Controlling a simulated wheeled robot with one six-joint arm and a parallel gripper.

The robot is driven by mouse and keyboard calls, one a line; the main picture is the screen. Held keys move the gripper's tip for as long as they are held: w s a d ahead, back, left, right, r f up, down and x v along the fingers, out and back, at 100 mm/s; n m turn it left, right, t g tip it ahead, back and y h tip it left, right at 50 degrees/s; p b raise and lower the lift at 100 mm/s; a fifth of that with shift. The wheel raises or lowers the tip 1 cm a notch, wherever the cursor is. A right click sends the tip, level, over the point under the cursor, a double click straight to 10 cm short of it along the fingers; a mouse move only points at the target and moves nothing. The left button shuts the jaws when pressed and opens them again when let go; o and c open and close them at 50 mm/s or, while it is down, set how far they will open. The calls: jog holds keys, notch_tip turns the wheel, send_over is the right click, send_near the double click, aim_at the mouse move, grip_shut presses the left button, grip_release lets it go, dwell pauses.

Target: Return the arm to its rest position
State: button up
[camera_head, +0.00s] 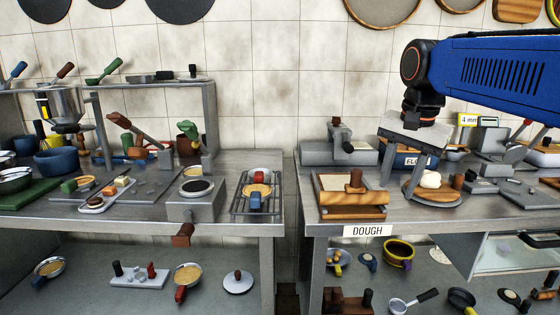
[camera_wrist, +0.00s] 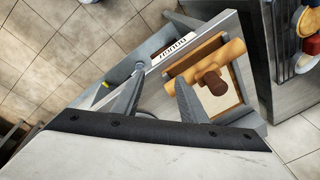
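My gripper (camera_head: 401,185) hangs from the blue arm on the right in the head view, fingers pointing down over the counter with the DOUGH label (camera_head: 367,231). Its two fingers stand apart with nothing visible between them. The gripper also shows in the wrist view (camera_wrist: 158,82), again with fingers apart and empty. A pale dough ball (camera_head: 431,180) sits on a round wooden board (camera_head: 449,198) just right of the fingers in the head view. Whether the fingers touch the board cannot be told.
A wooden box with a roller (camera_head: 352,198) stands left of the gripper; the wrist view shows it too (camera_wrist: 215,68). A grey machine (camera_head: 338,150) and a FLOUR container (camera_head: 400,158) stand behind. The left counter (camera_head: 130,221) is crowded. A gap (camera_head: 287,235) separates the counters.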

jog(key=s+d+f+n+t, duration=0.2)
jog(key=s+f+n, duration=0.6)
jog(key=s+f, duration=1.1)
notch_tip(320, 180, down, 3)
jog(key=shift+d+f+n, duration=0.1)
jog(key=shift+d+n, duration=0.15)
jog(key=shift+n, duration=0.15)
